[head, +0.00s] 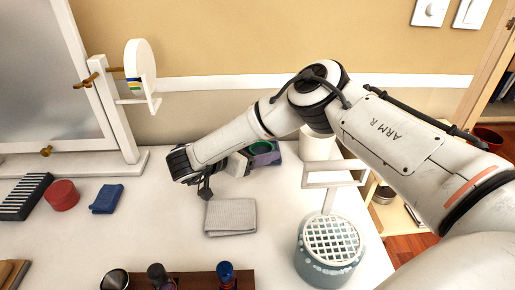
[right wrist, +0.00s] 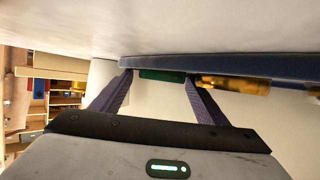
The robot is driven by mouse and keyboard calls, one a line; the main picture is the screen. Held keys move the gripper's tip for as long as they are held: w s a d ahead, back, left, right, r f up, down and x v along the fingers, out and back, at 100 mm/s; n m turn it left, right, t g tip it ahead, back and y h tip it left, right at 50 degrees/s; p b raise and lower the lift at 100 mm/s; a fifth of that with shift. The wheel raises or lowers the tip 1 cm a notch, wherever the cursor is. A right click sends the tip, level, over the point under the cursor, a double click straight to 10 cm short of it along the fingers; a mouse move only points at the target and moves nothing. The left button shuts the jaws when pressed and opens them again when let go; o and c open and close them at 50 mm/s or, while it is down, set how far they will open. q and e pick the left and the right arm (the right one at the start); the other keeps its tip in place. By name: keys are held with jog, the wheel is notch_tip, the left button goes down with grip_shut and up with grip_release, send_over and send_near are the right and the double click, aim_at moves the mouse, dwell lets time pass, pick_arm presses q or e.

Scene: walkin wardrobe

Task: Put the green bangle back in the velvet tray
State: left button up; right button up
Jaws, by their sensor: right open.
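The green bangle (head: 262,146) shows as a green ring at the dark purple-blue velvet tray (head: 273,158), on the white tabletop near the wall. My right gripper (head: 250,162) reaches in from the left side of the tray, close to the bangle, and partly hides both. In the right wrist view the picture is upside down. The open fingers (right wrist: 159,77) point at the tray's dark edge (right wrist: 230,65), and a green piece of the bangle (right wrist: 162,75) shows between their tips. I cannot tell whether they touch it. My left gripper is out of view.
Gold pieces (right wrist: 235,82) lie beside the green one. A grey folded cloth (head: 231,217) lies in front of my right gripper. A blue pot with a lattice lid (head: 330,243) and a white stand (head: 330,178) are at right. A mirror (head: 50,80) stands at left.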

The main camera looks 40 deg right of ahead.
jog(key=shift+w+r, duration=0.2)
jog(key=shift+r, duration=0.1)
jog(key=v, duration=1.1)
jog(key=shift+r+p, duration=0.3)
jog(key=shift+r, duration=0.05)
jog(key=shift+s+a+r, duration=0.15)
jog(key=shift+a, duration=0.25)
